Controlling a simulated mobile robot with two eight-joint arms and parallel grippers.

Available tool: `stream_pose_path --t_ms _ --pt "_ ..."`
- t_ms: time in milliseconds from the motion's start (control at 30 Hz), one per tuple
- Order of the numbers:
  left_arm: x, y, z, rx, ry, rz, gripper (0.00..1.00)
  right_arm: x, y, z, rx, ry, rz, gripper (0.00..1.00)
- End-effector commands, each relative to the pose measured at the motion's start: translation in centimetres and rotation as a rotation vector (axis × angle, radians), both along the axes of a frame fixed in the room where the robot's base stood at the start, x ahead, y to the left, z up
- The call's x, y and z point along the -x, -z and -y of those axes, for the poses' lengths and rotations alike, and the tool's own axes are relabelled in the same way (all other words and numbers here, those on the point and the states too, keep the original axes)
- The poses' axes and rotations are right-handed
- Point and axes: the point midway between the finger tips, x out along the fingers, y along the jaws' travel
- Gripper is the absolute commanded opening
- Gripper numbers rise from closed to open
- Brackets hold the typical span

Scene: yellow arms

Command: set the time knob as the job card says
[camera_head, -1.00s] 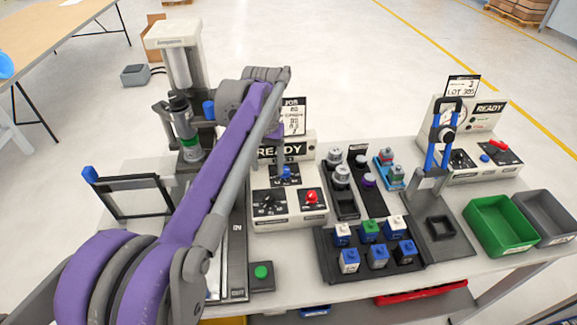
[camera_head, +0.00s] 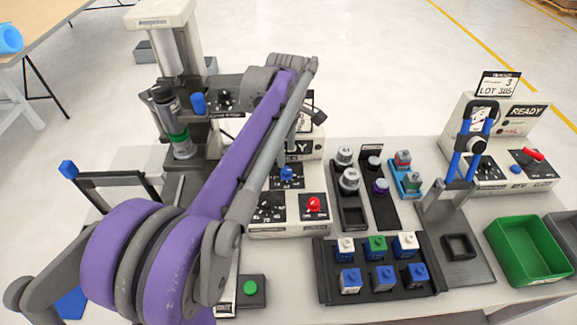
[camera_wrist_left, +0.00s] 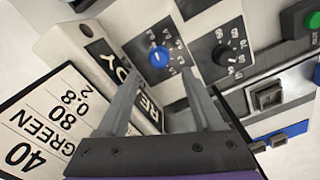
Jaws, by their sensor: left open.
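The control box (camera_head: 288,228) reads READY and carries a blue knob (camera_head: 287,174), a black knob (camera_head: 267,212) and a red knob (camera_head: 313,204). In the left wrist view the blue knob (camera_wrist_left: 158,57) lies just beyond and between the fingertips of my open left gripper (camera_wrist_left: 161,70); contact cannot be told. The black knob (camera_wrist_left: 222,56) is to its right, with small dial marks. The job card (camera_wrist_left: 50,125) shows 40, GREEN, 80 and 0.8. Which knob sets time is not legible.
A press (camera_head: 165,45) stands behind my arm at left. A tray of capped blocks (camera_head: 328,284) and a dark rack (camera_head: 352,215) are right of the box. Farther right are a blue-handled clamp (camera_head: 470,145), a second READY box (camera_head: 510,112) and a green bin (camera_head: 500,265).

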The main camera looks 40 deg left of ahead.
Motion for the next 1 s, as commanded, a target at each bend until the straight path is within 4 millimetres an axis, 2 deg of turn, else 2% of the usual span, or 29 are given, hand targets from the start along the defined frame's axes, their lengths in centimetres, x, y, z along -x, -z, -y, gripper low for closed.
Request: stream_pose_path --t_ms 100,333,500,767,1000 --pt "0.0 2.5 0.0 0.000 0.001 0.000 0.68 0.1 0.3 0.0 0.000 0.000 -0.001 0.50" --pt "0.0 5.8 0.0 0.000 0.002 0.000 0.68 0.1 0.5 0.0 0.000 0.000 -0.003 0.50" --pt "0.0 6.7 0.0 0.000 0.002 0.000 0.68 0.1 0.5 0.0 0.000 0.000 -0.003 0.50" --pt "0.0 6.8 0.0 0.000 0.002 0.000 0.68 0.1 0.5 0.0 0.000 0.000 -0.003 0.50" --pt "0.0 6.7 0.0 0.000 0.002 0.000 0.25 0.1 0.5 0.0 0.000 0.000 -0.003 0.50"
